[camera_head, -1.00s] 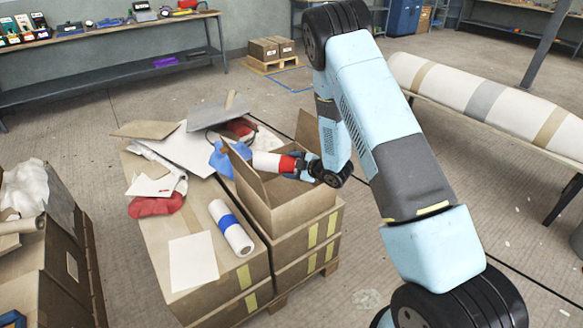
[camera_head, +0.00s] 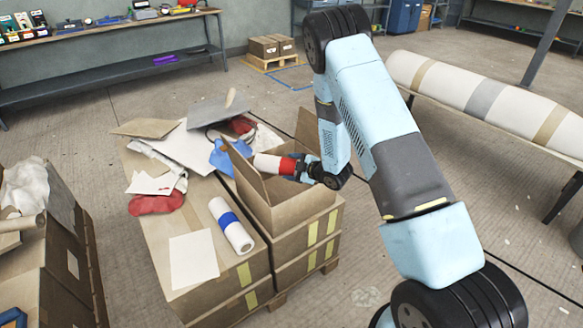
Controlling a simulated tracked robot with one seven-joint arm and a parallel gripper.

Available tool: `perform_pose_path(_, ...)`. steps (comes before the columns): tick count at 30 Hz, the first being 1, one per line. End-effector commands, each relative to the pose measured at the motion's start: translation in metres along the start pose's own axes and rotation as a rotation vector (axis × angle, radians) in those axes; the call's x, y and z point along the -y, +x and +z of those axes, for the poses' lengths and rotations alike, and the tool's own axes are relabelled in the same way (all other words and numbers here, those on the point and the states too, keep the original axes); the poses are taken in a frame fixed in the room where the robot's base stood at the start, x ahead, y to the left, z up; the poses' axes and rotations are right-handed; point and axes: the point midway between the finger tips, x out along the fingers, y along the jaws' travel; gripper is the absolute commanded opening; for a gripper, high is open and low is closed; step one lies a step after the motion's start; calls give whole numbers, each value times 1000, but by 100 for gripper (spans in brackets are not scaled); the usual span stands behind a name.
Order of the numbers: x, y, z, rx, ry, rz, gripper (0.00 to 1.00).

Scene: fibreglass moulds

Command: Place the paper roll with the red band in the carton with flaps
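The paper roll with the red band (camera_head: 268,163) is white and lies roughly level over the opening of the carton with flaps (camera_head: 285,212). My gripper (camera_head: 300,168) is at the roll's right end, closed around it at the red band. The fingertips are small and partly hidden by the roll. The carton stands open on stacked boxes, with one flap raised at the left and one at the back. Its inside is partly hidden by the roll and my arm. I cannot tell how far the roll sits below the rim.
A paper roll with a blue band (camera_head: 231,226) lies on the boxes left of the carton, beside a white sheet (camera_head: 193,259). Cardboard pieces, a blue cloth and red cloths (camera_head: 156,204) clutter the box tops behind. A large banded roll (camera_head: 487,100) lies on a table at right.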

Motion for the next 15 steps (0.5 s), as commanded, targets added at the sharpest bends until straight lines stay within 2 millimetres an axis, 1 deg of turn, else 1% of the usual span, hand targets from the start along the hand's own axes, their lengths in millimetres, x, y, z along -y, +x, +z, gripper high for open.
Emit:
perform_pose_path(1,0,0,0,0,0,0,83)
perform_pose_path(6,0,0,0,0,0,0,100)
perform_pose_path(15,-2,-1,-2,-1,0,0,100)
